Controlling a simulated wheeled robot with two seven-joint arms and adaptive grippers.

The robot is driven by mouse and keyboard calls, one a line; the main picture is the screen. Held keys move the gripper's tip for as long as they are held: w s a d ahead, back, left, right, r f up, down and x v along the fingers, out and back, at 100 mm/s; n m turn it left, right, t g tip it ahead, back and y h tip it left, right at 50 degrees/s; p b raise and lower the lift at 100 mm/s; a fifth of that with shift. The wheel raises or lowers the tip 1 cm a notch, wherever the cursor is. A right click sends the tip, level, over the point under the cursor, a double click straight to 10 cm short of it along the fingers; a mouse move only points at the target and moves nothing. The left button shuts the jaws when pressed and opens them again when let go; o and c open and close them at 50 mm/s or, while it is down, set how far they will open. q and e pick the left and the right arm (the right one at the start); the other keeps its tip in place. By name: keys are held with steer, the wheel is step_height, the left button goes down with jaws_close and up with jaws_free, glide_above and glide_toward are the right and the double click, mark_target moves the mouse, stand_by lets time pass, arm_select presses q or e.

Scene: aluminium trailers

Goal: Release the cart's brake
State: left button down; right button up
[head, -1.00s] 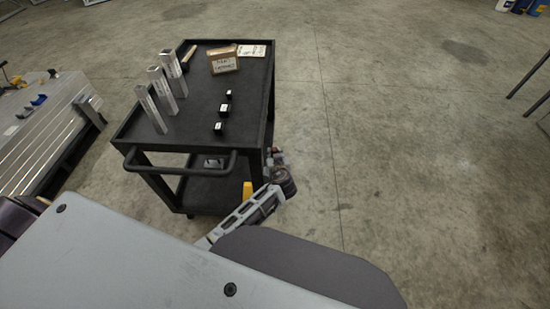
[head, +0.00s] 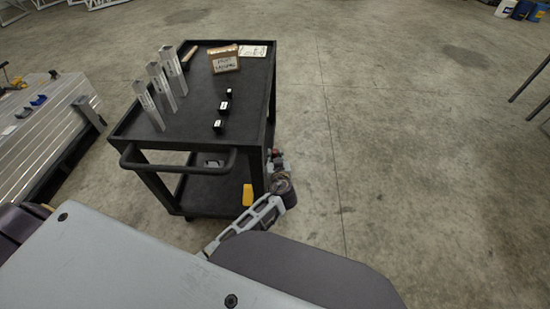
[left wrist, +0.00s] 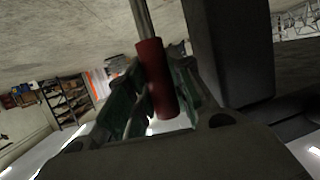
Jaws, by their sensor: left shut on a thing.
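The black cart (head: 205,124) stands ahead with its push handle (head: 181,168) toward me. My left gripper (head: 272,158) is low beside the cart's right side, partly hidden by its own wrist. In the left wrist view, a red cylindrical grip (left wrist: 156,78) on a metal rod (left wrist: 142,18) sits between the green-padded fingers of my left gripper (left wrist: 155,98), which is shut on it. A dark cart post (left wrist: 229,50) stands right beside it. The red grip looks like the brake lever's handle; the brake mechanism itself is hidden. My right gripper is not in view.
The cart's top holds upright metal profiles (head: 160,82), small black blocks (head: 224,106) and a cardboard box (head: 224,60). A yellow item (head: 247,195) shows low at the cart's near right. An aluminium structure (head: 45,135) stands left. The floor right of the cart is open.

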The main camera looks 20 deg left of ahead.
arm_select(q)
steer(key=shift+s+f, duration=0.1)
steer(key=shift+f, duration=0.05)
steer(key=c, duration=1.5)
jaws_free()
steer(key=shift+c, duration=0.2)
steer(key=shift+o, duration=1.4)
steer(key=shift+r, duration=5.05)
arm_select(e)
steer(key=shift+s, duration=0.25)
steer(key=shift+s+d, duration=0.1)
